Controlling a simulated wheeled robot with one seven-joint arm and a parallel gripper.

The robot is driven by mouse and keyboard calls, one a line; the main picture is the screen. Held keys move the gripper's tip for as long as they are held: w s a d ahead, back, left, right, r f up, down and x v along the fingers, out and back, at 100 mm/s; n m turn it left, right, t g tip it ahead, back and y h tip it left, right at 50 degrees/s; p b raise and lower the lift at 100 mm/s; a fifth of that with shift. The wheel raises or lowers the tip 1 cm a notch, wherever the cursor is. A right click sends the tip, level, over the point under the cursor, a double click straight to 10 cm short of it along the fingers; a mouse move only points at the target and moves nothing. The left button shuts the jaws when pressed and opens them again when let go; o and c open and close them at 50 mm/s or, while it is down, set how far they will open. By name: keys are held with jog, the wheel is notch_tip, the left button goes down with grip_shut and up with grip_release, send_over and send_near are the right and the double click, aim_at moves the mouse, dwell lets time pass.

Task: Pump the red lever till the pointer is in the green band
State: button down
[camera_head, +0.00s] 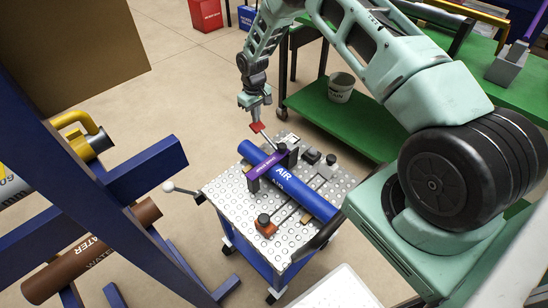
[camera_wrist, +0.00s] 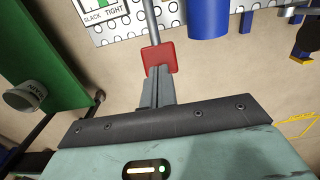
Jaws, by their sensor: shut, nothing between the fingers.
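The red lever paddle (camera_head: 257,127) sits at the end of a thin metal rod at the far edge of the metal cart top. In the wrist view the paddle (camera_wrist: 160,58) is just beyond my fingertips, with its rod running up and away. My gripper (camera_head: 255,113) is shut and empty, directly above the paddle in the head view. In the wrist view the shut fingers (camera_wrist: 158,72) overlap the paddle's near edge; I cannot tell if they touch it. A gauge card (camera_wrist: 104,15) marked SLACK and TIGHT shows some green, cut by the top edge. Its pointer is not clear.
A blue AIR pipe (camera_head: 300,187) lies across the perforated cart top (camera_head: 228,190), among clamps and small blocks. A green bench (camera_head: 330,120) with a white bucket (camera_head: 341,87) stands behind. A blue frame with pipes (camera_head: 140,175) stands at left. Floor left of my gripper is clear.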

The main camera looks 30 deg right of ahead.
aim_at(257, 124)
jog(key=shift+f+b, duration=2.25)
jog(key=shift+f, duration=1.05)
jog(key=shift+r, duration=0.1)
jog(key=shift+r+p, duration=2.05)
jog(key=shift+r, duration=1.3)
jog(key=shift+f, duration=0.2)
jog(key=shift+f+b, duration=2.3)
jog(key=shift+f, duration=0.85)
jog(key=shift+s+f, duration=0.1)
jog(key=shift+f, duration=0.05)
